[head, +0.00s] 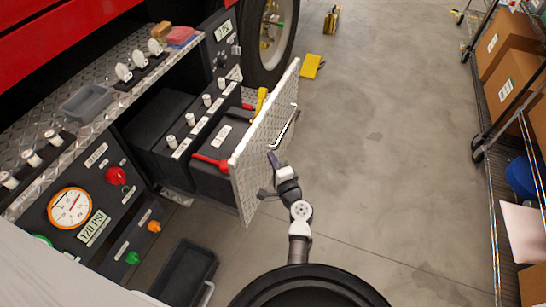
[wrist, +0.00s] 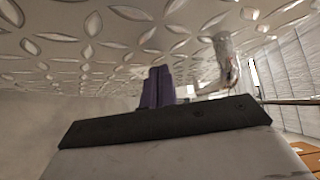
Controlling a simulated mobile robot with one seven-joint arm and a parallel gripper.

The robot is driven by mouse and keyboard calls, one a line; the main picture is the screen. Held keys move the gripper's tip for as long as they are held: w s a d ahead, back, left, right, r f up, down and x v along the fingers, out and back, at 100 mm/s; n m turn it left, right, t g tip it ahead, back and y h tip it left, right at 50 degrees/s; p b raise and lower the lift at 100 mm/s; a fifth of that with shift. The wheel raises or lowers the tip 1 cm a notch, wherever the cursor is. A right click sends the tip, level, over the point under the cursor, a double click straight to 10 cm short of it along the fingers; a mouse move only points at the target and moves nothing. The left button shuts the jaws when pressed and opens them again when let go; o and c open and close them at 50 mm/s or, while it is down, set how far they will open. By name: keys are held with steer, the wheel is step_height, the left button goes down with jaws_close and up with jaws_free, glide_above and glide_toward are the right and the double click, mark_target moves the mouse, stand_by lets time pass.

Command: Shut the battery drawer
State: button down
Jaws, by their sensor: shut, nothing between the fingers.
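The battery drawer stands pulled out from the truck's side, with a tilted-looking diamond-plate front panel (head: 245,165) in the head view. A metal bar handle (head: 285,127) is on its outer face. Black batteries (head: 222,133) with white caps sit behind the panel. My gripper (head: 272,158) is at the outer face of the panel, beside the lower end of the handle. In the wrist view the purple fingers (wrist: 157,86) are together and empty, pointing at the patterned plate (wrist: 110,50), with the handle (wrist: 222,62) to their right. I cannot tell whether they touch the plate.
A black bin (head: 187,272) lies on the floor at lower left. The pump panel with an orange-rimmed gauge (head: 70,207) is left of the drawer. A yellow wheel chock (head: 311,66) lies near the tyre. Shelving with boxes (head: 505,90) stands right; the floor between is clear.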

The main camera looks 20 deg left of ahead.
steer(key=shift+a, duration=0.25)
stand_by(0.3)
